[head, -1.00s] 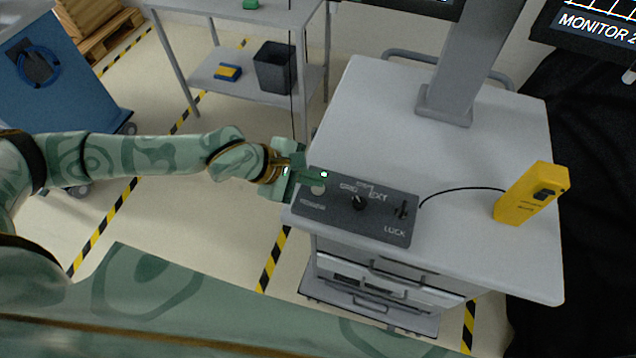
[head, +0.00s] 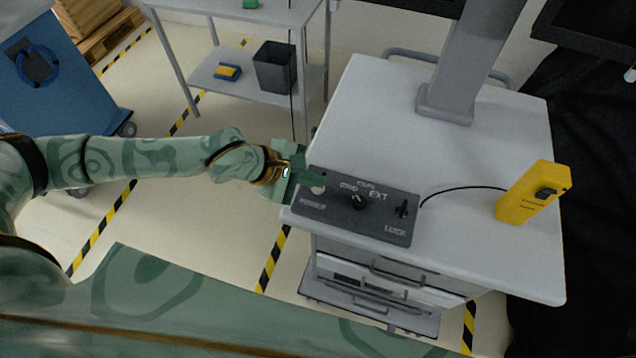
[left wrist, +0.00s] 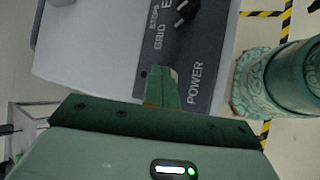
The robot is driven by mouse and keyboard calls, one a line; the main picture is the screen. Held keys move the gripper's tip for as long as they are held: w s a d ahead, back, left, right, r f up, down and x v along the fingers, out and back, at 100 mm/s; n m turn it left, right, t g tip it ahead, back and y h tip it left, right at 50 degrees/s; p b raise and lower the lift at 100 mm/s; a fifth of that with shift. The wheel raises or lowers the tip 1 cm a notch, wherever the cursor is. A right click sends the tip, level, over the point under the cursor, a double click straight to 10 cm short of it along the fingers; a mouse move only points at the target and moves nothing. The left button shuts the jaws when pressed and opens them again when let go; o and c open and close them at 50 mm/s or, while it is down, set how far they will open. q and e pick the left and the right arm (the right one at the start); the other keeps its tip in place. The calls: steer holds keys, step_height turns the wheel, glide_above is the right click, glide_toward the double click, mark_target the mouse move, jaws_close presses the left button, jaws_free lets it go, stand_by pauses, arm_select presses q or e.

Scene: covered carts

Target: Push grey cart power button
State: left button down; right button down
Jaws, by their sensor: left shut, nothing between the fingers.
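The grey cart (head: 385,110) stands at the right with a dark control panel (head: 340,215) along its left front edge. The panel carries a POWER label, a central knob (head: 358,202) and a LOCK switch (head: 402,209). A pale round power button (head: 318,190) shows at the panel's left end. My left gripper (head: 316,181) is shut and empty, its fingertips at the button and partly covering it. In the left wrist view the shut fingers (left wrist: 162,88) reach the panel beside the POWER label (left wrist: 194,84). Contact cannot be told. My right gripper is not in view.
A yellow handheld device (head: 532,192) on the cart joins the panel by a black cable. A grey column (head: 470,60) rises from the cart top. A dark screen (head: 590,25) hangs at upper right. A shelf table (head: 240,85) with a black bin (head: 275,67) stands behind.

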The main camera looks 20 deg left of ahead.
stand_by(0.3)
arm_select(q)
steer(key=shift+r+p, duration=0.35)
steer(key=shift+p, duration=0.05)
step_height(320, 180, up, 6)
steer(key=p, duration=0.4)
steer(key=shift+r+p, duration=0.1)
steer(key=shift+p, duration=0.3)
stand_by(1.7)
